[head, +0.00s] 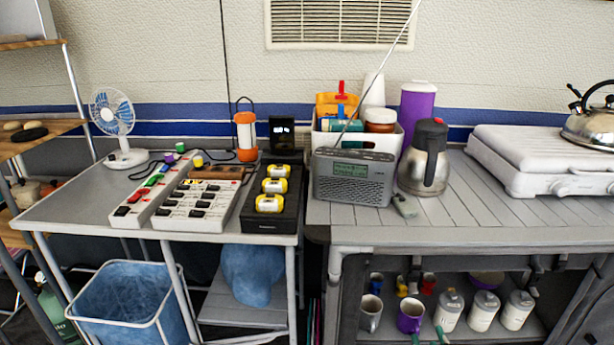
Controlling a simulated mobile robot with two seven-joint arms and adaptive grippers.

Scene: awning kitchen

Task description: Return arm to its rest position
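Neither of my arms nor grippers shows in the head view. The view takes in a grey folding table (75,205) on the left and a slatted counter (460,225) on the right. No part of an arm is over either surface, so the arms' pose and the grippers' state are hidden from me.
On the table stand a fan (113,114), white power strips (190,210), a black battery tray (262,222) and an orange lantern (246,138). The counter holds a radio (352,177), a steel jug (425,160) and a stove (545,160). A blue bin (125,298) stands below.

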